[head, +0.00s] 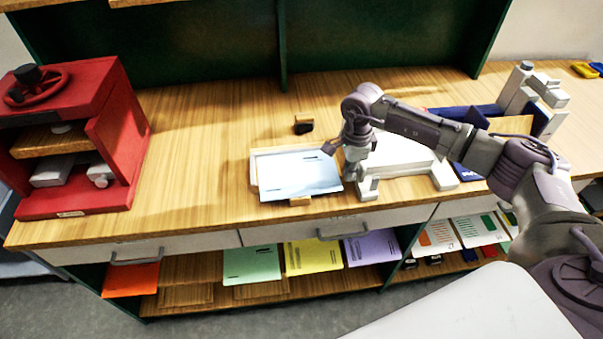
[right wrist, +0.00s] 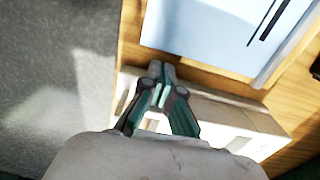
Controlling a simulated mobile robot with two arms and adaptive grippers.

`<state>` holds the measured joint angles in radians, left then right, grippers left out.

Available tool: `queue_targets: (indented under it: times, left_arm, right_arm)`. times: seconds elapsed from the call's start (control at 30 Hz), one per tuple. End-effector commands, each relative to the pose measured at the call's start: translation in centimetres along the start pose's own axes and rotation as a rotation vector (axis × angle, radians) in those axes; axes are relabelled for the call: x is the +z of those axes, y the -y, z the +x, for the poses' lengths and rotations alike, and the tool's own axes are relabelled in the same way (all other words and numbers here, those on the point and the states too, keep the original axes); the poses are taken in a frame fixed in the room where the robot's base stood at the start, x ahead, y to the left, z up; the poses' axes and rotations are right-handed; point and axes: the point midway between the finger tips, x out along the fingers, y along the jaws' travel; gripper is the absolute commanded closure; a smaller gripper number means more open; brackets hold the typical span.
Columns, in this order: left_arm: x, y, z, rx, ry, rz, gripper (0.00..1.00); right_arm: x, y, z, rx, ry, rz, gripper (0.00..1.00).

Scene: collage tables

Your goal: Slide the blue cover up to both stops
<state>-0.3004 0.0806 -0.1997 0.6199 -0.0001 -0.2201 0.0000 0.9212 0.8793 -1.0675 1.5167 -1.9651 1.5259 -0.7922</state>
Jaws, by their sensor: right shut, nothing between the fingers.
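The pale blue cover (head: 300,172) lies flat on a white backing (head: 262,153) near the table's front edge, and dark slots mark it. The cover also fills the top of the right wrist view (right wrist: 215,30). I cannot clearly identify the two stops. My left gripper is not in view.
A white fixture (head: 405,152) stands to the right. A red cabinet (head: 90,140) is at left. Table between is clear (head: 195,150).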

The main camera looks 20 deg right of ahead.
Motion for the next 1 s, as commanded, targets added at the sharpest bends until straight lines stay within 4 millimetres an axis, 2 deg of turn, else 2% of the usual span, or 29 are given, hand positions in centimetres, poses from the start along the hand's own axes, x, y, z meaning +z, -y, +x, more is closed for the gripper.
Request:
queue_targets:
  times: [0.17, 0.53, 1.0]
  left_arm:
    - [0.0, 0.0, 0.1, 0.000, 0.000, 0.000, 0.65]
    - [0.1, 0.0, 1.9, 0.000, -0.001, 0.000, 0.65]
    - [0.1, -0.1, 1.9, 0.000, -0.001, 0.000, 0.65]
  right_arm:
    - [0.0, 0.0, 0.2, 0.000, 0.000, 0.000, 1.00]
    - [0.0, 0.0, 2.1, 0.000, 0.000, 0.000, 1.00]
    - [0.2, 0.0, 2.1, 0.000, 0.000, 0.000, 1.00]
